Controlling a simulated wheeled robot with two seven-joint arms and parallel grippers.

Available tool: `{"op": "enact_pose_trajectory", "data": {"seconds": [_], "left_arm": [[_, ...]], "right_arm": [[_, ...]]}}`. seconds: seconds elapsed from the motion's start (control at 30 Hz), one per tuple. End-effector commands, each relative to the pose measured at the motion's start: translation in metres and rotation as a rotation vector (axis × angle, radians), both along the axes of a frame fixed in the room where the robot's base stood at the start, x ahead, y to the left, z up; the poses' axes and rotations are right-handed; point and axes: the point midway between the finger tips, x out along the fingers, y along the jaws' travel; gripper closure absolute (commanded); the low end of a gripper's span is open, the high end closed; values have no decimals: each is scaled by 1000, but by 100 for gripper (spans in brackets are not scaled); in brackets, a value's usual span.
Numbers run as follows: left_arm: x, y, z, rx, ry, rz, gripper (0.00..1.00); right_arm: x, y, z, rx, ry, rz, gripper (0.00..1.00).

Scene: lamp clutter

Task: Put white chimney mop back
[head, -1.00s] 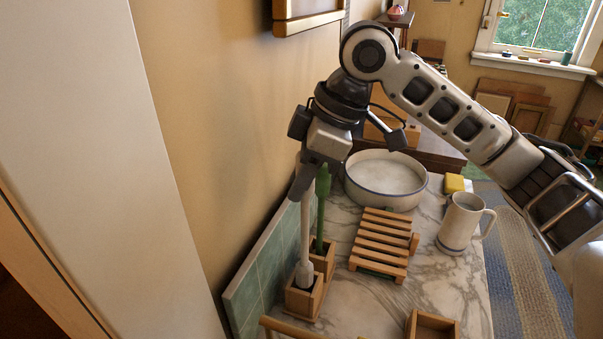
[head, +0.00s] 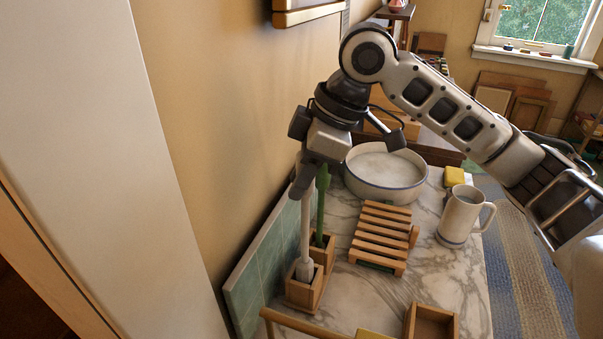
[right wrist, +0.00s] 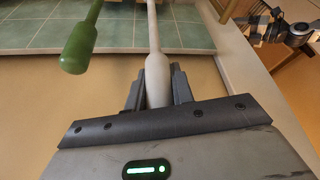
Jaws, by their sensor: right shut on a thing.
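The white chimney mop (head: 306,225) stands nearly upright. Its thick lower end is at the mouth of the front compartment of a wooden holder (head: 305,295); whether it touches the bottom is hidden. My right gripper (head: 302,182) is shut on the mop's upper shaft, and the right wrist view shows the white shaft (right wrist: 157,75) between the fingers. A green mop (head: 321,205) stands just behind it, in the rear compartment; its green handle (right wrist: 80,45) is beside the fingers, apart from them. A mechanical part of mine at the right wrist view's upper right shows no clear jaws.
A slatted wooden rack (head: 382,238), a white bowl (head: 385,190) and a mug (head: 462,218) stand on the marble top (head: 345,295). Green tiles (head: 262,265) and the wall are close on the left. A wooden box (head: 432,325) is at the front.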

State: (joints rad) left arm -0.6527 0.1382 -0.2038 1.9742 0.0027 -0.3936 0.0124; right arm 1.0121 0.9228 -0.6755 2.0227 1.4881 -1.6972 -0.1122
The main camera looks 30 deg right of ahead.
Motion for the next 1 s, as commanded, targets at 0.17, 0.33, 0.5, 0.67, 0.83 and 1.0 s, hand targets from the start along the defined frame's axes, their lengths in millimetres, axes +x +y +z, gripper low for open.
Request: {"op": "enact_pose_trajectory", "data": {"seconds": [0.17,0.33,0.5,0.67,0.83,1.0], "left_arm": [[0,0,0,0,0,0,18],[0,0,0,0,0,0,18],[0,0,0,0,0,0,18],[0,0,0,0,0,0,18],[0,0,0,0,0,0,18],[0,0,0,0,0,0,18]], "right_arm": [[0,0,0,0,0,0,100],[0,0,-4,0,0,0,100],[0,0,-8,0,0,0,100],[0,0,-12,0,1,0,100],[0,0,-14,0,0,1,100],[0,0,-14,0,0,0,100]]}}
